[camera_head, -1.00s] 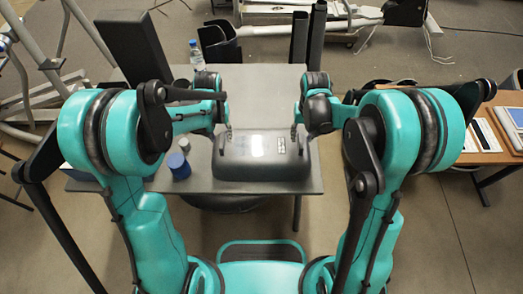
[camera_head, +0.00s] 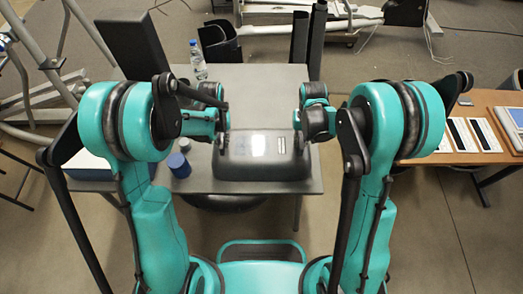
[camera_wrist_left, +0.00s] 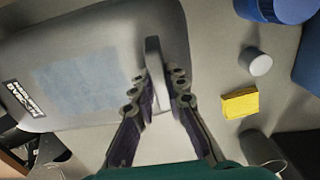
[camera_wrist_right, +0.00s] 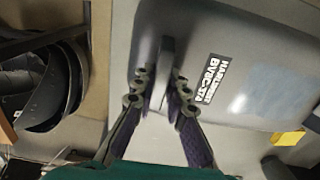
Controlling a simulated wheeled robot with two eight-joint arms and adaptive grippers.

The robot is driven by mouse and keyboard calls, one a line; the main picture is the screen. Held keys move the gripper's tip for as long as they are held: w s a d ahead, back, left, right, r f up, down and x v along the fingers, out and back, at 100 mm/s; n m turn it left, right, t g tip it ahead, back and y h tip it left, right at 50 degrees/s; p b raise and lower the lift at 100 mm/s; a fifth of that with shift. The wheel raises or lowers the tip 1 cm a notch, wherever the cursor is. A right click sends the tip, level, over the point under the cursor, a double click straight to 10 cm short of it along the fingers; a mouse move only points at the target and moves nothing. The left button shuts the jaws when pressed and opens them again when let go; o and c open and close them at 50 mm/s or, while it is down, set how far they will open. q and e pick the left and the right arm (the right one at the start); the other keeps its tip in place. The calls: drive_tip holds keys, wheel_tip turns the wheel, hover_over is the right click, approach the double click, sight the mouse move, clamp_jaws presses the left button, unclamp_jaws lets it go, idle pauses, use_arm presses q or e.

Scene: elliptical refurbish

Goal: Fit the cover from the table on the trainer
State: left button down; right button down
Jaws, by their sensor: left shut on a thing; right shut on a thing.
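The grey cover (camera_head: 262,168) lies on the dark table, with a pale patch and a label on top. It also fills much of the left wrist view (camera_wrist_left: 85,65) and the right wrist view (camera_wrist_right: 265,60). My left gripper (camera_wrist_left: 162,82) is shut on the upright tab at one end of the cover. My right gripper (camera_wrist_right: 161,84) is shut on the matching tab at the other end. In the head view, the grippers stand at its left and right ends, their fingertips partly hidden. The grey tubular frame (camera_head: 27,68) at left looks like part of the trainer.
On the table (camera_head: 265,85), a bottle (camera_head: 198,60) stands at back left, and blue containers (camera_head: 179,165) stand left of the cover. The table behind the cover is clear. A wooden desk (camera_head: 480,105) with flat panels is at right. Frame parts lie beyond the table.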

use_arm(q)
drive_tip(key=shift+r, duration=0.1)
use_arm(e)
drive_tip(key=shift+r, duration=0.1)
